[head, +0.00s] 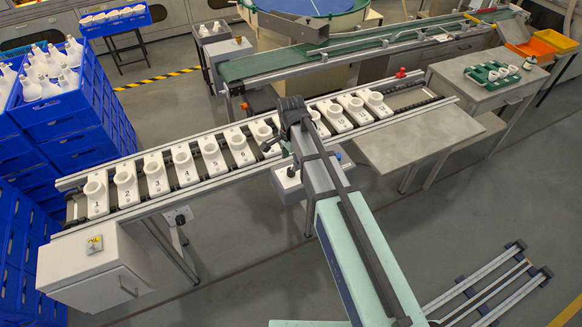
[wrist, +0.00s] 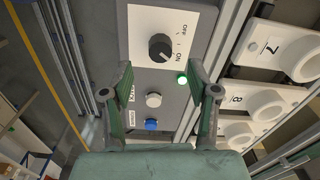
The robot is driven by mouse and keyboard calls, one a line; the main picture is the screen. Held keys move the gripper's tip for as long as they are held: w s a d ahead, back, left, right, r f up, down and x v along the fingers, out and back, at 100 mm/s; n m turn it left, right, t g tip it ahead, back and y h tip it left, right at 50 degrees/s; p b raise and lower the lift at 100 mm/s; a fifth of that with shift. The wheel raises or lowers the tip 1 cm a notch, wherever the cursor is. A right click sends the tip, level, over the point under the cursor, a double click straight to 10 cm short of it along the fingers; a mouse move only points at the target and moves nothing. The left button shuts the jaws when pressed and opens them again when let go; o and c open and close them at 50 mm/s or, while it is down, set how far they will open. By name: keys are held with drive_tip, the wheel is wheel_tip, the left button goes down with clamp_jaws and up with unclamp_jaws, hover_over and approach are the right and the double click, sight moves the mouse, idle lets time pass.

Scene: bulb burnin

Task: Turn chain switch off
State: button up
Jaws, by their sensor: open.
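The chain switch is a round black knob (wrist: 160,47) on a white plate with OFF and ON lettering, in the wrist view. A light mark on the knob seems to lie on the ON side, but it is small. The plate sits on a grey control box (wrist: 150,112), which also shows beside the conveyor in the head view (head: 288,187), partly behind my arm. A green lamp (wrist: 182,79) on the box looks lit. My gripper (wrist: 162,78) is open and empty, its fingers apart on either side below the knob in the picture. I see no contact with the knob.
A white button (wrist: 153,100) and a blue button (wrist: 151,125) lie between my fingers in the picture. The conveyor (head: 140,210) carries numbered white sockets close beside the box; socket holder 7 (wrist: 262,50) is at the right. A grey side table (head: 415,135) adjoins the conveyor.

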sight(291, 170)
drive_tip(key=shift+f+p, duration=0.55)
drive_tip(key=shift+f, duration=2.15)
drive_tip(key=shift+c, duration=0.4)
clamp_jaws()
